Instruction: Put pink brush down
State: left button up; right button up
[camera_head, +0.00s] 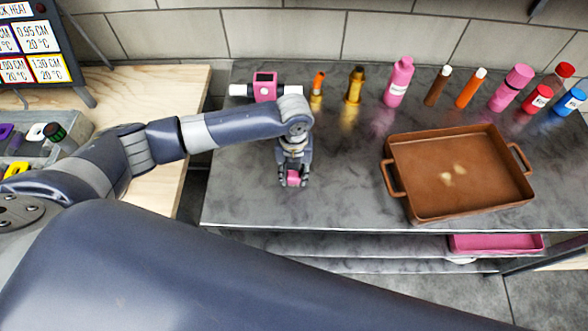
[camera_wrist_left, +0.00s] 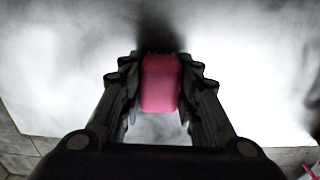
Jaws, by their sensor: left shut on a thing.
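My left gripper (camera_head: 293,180) reaches down over the left part of the dark marble counter (camera_head: 345,185). It is shut on a pink object, the pink brush (camera_head: 293,178), of which only a small part shows in the head view. In the left wrist view the pink brush (camera_wrist_left: 160,83) sits between the two fingers (camera_wrist_left: 160,90), with a dark shadow on the pale surface beyond it. Whether the brush touches the counter, I cannot tell. My right gripper is not in view.
A brown pan (camera_head: 460,172) with two handles stands at right on the counter. Several bottles and tubes, including a pink bottle (camera_head: 398,82), line the back. A pink and white device (camera_head: 265,87) stands at back left. The counter between gripper and pan is clear.

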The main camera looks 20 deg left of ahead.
pick_arm(q)
jog(key=o, duration=1.1)
jog(key=shift+f, duration=0.15)
notch_tip(320, 180, up, 12)
jog(key=b, duration=0.1)
jog(key=shift+r, duration=0.2)
